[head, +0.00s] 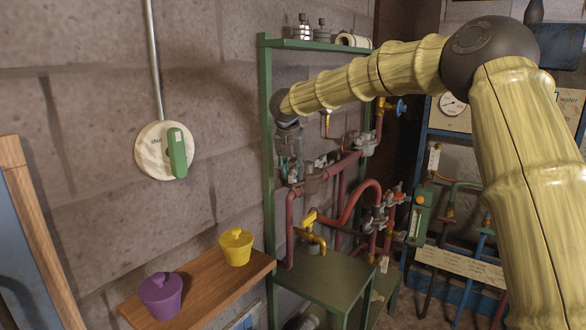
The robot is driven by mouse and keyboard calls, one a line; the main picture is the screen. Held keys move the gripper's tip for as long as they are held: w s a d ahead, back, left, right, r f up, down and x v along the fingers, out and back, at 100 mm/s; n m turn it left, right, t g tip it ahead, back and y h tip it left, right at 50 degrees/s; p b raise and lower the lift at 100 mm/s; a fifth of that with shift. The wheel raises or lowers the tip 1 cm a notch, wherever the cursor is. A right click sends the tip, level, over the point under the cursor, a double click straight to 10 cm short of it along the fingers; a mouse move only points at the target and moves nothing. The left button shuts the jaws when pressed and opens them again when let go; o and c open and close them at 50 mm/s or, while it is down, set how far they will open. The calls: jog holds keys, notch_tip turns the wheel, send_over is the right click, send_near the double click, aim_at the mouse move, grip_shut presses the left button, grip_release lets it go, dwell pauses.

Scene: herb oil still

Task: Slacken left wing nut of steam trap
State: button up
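My arm reaches from the right to the green-framed rack (267,200). My gripper (289,178) hangs pointing down at the rack's left side, over the red pipework. Its fingertips are small and merge with the metal fittings (318,164) just right of them, so I cannot tell whether it is open or touching anything. Grey fittings also sit on the pipes at upper right (363,143) and lower right (374,220). I cannot tell which fitting is the steam trap, and its left wing nut is too small or hidden to make out.
A yellow tap (312,232) stands above the rack's green lower top (325,280). A wooden shelf (205,291) holds a purple pot (161,296) and a yellow pot (236,247). A round wall switch with a green lever (177,153) is at left. A gauge panel (453,105) stands behind my arm.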

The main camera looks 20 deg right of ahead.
jog(key=shift+s+r, duration=0.2)
jog(key=shift+c, duration=0.7)
grip_shut()
jog(key=n+p, duration=0.1)
jog(key=n, duration=0.1)
jog(key=n+y+p, duration=0.1)
jog(key=p, duration=0.1)
jog(key=shift+r+n+t, duration=0.2)
jog(key=shift+n+t, duration=0.1)
jog(key=shift+n, duration=0.1)
jog(key=n+y+p, duration=0.1)
jog(key=n+p, duration=0.2)
jog(key=p, duration=0.1)
jog(key=shift+d+n+y, duration=0.1)
jog(key=shift+n+y, duration=0.2)
jog(key=shift+y, duration=0.1)
jog(key=n+y+p, duration=0.1)
jog(key=n+p, duration=0.3)
jog(key=p, duration=0.1)
jog(key=shift+f+n+y, duration=0.15)
jog(key=shift+n+y, duration=0.25)
jog(key=shift+f+n+g+p, duration=0.1)
jog(key=shift+n+g+p, duration=0.4)
jog(key=shift+n, duration=0.3)
